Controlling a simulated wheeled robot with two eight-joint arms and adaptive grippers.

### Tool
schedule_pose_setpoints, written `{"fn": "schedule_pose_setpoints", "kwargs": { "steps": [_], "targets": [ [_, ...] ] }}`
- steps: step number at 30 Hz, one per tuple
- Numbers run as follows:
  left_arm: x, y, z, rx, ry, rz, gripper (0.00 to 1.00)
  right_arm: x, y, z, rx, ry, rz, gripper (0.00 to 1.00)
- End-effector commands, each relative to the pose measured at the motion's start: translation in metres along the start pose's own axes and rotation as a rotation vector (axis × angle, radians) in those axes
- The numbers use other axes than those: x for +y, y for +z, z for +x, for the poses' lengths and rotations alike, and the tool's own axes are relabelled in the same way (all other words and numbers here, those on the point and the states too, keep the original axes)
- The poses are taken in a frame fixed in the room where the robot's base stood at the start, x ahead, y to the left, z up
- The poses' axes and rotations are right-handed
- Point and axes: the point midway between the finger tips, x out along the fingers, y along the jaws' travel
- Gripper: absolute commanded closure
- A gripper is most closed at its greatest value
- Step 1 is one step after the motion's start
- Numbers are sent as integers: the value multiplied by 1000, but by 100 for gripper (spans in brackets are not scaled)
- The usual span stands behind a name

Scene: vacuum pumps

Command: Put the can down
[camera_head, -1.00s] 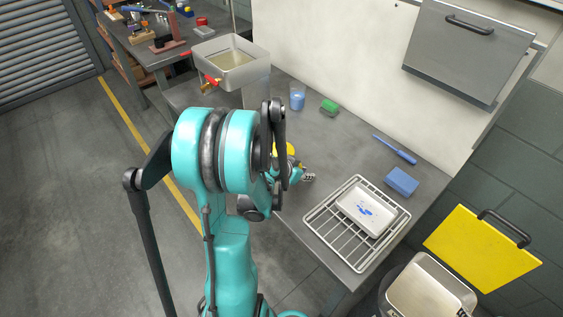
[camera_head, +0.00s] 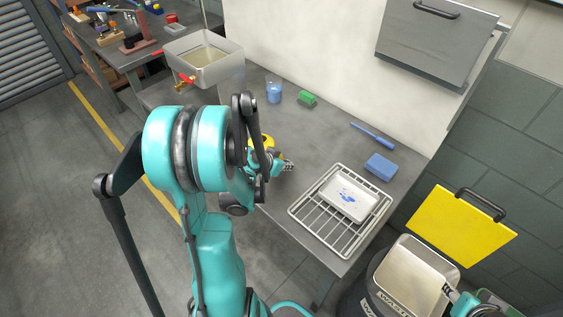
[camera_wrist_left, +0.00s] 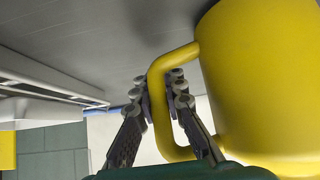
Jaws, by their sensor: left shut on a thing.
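The yellow can (camera_head: 257,142) is mostly hidden behind my left arm in the head view, over the near side of the grey bench (camera_head: 335,138). In the left wrist view the can (camera_wrist_left: 265,75) fills the right side, its looped handle (camera_wrist_left: 158,100) towards my fingers. My left gripper (camera_wrist_left: 162,88) is shut on that handle; it also shows in the head view (camera_head: 287,165). I cannot tell whether the can's base touches the bench. A teal and dark tip, probably my right gripper (camera_head: 449,291), is at the lower right by the waste bin; its jaws are unclear.
A wire rack (camera_head: 318,218) with a white tray (camera_head: 338,187) stands at the bench's right end. The bench middle is clear.

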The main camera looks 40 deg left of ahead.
Motion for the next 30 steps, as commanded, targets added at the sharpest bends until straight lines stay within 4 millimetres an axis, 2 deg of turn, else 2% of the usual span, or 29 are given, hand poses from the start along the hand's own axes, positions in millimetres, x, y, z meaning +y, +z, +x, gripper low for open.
{"fn": "schedule_pose_setpoints", "kwargs": {
  "steps": [6, 18, 24, 30],
  "targets": [
    [0, -30, -30, 0, 0, 0, 100, 0, -16, -22, 0, 0, 0, 60],
    [45, -8, -120, 0, 0, -2, 100, 0, -36, -50, 0, 0, 0, 60],
    [55, -3, -140, 0, -1, 0, 100, 0, -41, -58, 0, 0, 0, 60],
    [58, -1, -144, 0, 0, 0, 100, 0, -42, -58, 0, 0, 0, 60]
  ]
}}
